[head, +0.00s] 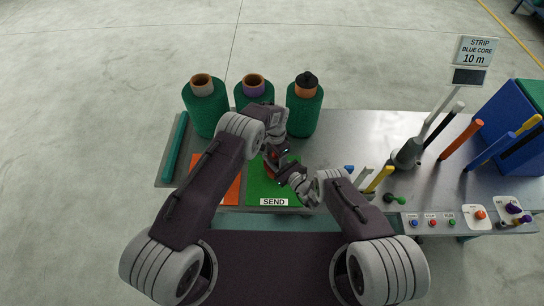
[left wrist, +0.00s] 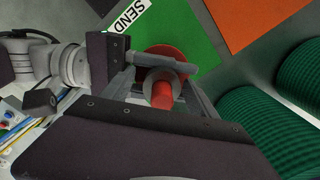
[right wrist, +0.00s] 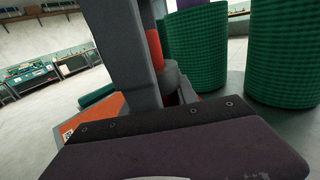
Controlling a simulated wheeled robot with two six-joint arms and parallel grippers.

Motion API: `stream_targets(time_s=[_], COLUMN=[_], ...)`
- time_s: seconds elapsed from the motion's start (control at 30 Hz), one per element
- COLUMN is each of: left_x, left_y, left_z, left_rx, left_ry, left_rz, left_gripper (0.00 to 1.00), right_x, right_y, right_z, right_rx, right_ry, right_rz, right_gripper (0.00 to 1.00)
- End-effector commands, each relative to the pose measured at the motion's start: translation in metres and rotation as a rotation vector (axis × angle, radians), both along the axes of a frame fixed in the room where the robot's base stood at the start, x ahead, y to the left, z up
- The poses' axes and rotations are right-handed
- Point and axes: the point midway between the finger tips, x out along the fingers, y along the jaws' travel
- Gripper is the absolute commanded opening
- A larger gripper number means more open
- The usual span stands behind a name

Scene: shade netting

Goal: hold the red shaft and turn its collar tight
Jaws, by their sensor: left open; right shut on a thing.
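The red shaft (left wrist: 162,96) points up toward the left wrist camera, with a wider red part (left wrist: 166,50) showing beyond it. A grey collar (left wrist: 150,82) sits around the shaft. My right gripper (head: 287,174) comes in from the side and is shut on the shaft; its grey fingers cross the left wrist view. My left gripper (head: 274,151) is above, open, with its fingers on either side of the shaft and collar; contact cannot be told. In the right wrist view the red shaft (right wrist: 154,48) is partly hidden by a grey finger.
Below the grippers lies a green mat (head: 258,190) marked SEND, with an orange mat (head: 230,188) to its left. Several green spools (head: 305,112) stand behind. Pens, a grey holder (head: 407,154), a button panel (head: 432,222) and a blue bin (head: 506,120) occupy the right.

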Motion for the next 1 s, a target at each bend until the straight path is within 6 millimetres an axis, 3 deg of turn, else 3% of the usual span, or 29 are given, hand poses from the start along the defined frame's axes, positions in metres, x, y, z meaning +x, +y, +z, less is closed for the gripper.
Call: stream_targets(time_s=[0.23, 0.5, 0.77, 1.0], left_x=[0.002, 0.002, 0.002, 0.002], left_y=[-0.001, -0.001, -0.001, 0.0], left_z=[0.006, 0.03, 0.032, 0.032], left_rx=[-0.003, -0.003, -0.003, -0.001], left_ry=[-0.005, -0.006, -0.005, -0.006], left_rz=[0.001, 0.001, 0.008, 0.46], left_gripper=[0.68, 0.68, 0.68, 0.68], right_x=[0.0, -0.001, -0.001, -0.001], right_y=[0.001, 0.001, 0.001, 0.001], right_z=[0.001, 0.001, 0.001, 0.001], right_rx=[0.002, 0.001, 0.001, 0.001], right_ry=[-0.002, -0.002, -0.002, -0.002], right_rz=[0.002, 0.002, 0.003, 0.003], right_gripper=[0.0, 0.0, 0.0, 0.0])
